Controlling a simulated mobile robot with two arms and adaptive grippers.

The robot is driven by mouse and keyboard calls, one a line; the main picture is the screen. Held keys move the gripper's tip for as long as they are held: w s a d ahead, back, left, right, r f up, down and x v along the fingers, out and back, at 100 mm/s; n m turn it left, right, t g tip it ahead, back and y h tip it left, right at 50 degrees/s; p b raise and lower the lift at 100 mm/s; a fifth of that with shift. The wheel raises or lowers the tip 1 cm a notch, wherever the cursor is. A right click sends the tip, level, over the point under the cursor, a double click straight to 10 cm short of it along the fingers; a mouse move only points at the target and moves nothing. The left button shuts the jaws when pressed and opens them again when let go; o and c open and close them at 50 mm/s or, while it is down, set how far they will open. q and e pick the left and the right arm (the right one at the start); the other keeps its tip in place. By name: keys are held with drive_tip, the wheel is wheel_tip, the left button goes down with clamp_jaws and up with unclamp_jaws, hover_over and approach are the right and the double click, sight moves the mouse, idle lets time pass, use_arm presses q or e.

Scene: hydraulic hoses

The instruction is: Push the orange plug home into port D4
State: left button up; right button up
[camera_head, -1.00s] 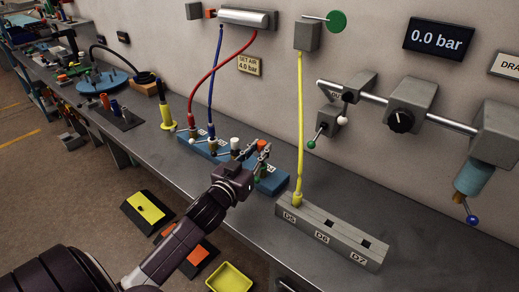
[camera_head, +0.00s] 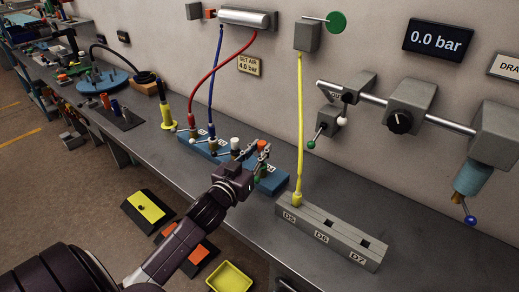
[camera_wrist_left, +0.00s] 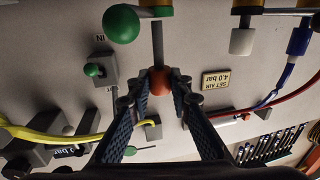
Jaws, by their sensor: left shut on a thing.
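The orange plug (camera_head: 264,143) is between the fingertips of my left gripper (camera_head: 258,150), above the right end of the blue port block (camera_head: 272,183). In the left wrist view the orange plug (camera_wrist_left: 159,80) sits between the two fingertips (camera_wrist_left: 156,98), with a grey rod running up from it in the picture. My left gripper is shut on it. The D4 label cannot be read, and the gripper hides part of the block, so I cannot tell how deep the plug sits. My right gripper is not in view.
Red (camera_head: 222,62) and blue (camera_head: 214,85) hoses run to the block's left part. A white-capped lever (camera_head: 235,143) stands beside the gripper. A grey block (camera_head: 330,235) labelled D5, D6, D7 carries a yellow hose (camera_head: 300,120). The bench at right is clear.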

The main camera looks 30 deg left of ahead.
use_arm(q)
drive_tip(key=shift+f, duration=0.5)
idle(0.4)
drive_tip(key=shift+f+b, duration=1.05)
drive_tip(key=shift+f, duration=0.4)
drive_tip(key=o, duration=1)
drive_tip(key=s, duration=0.4)
drive_tip(key=s+d, duration=0.1)
drive_tip(key=s, duration=0.7)
drive_tip(key=shift+d, duration=0.15)
